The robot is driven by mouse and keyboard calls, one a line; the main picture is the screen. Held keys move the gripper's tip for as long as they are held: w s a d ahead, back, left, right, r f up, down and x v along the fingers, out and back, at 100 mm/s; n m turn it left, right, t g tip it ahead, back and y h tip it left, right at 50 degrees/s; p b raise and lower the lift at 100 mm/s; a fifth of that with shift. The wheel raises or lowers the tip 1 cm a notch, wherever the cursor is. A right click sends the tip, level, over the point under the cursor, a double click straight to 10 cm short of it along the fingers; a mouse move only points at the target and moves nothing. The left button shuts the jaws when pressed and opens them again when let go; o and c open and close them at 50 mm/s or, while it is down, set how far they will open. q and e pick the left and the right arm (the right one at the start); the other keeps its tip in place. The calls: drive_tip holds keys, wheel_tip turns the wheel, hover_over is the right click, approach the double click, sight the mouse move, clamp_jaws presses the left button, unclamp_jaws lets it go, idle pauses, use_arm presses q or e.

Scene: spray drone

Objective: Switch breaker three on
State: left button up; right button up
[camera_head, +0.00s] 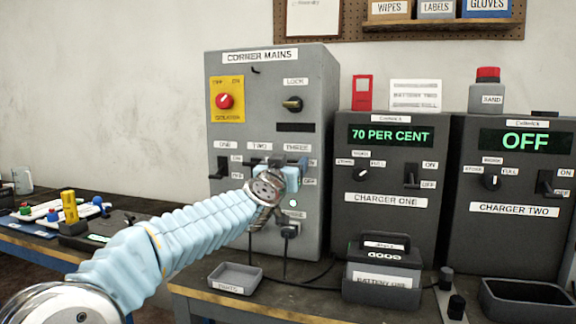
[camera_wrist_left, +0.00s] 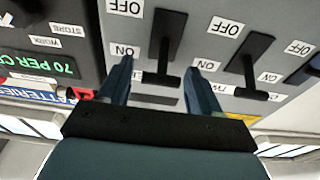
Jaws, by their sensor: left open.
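The grey corner mains cabinet (camera_head: 265,90) stands against the wall, with breakers labelled one, two and three. Breaker three's black T-shaped lever (camera_wrist_left: 162,76) shows in the upside-down left wrist view, its crossbar at the ON end. My left gripper (camera_wrist_left: 160,62) is open, with one finger on each side of this lever; contact cannot be told. Breaker two's lever (camera_wrist_left: 262,94) also lies toward ON, beside the right-hand finger. Breaker one's lever (camera_head: 219,176) sits low, by OFF. In the head view my left gripper (camera_head: 285,170) partly covers breakers two and three. My right gripper is not in view.
Charger one (camera_head: 385,215) reads 70 per cent and charger two (camera_head: 515,225) reads off, right of the cabinet. A battery (camera_head: 383,268) and a small parts tray (camera_head: 235,278) sit in front. A side bench holds a yellow item (camera_head: 69,206).

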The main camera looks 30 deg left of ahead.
use_arm(q)
drive_tip(key=b+v, duration=0.3)
drive_tip(key=v, duration=1.1)
drive_tip(key=shift+w+a, duration=0.1)
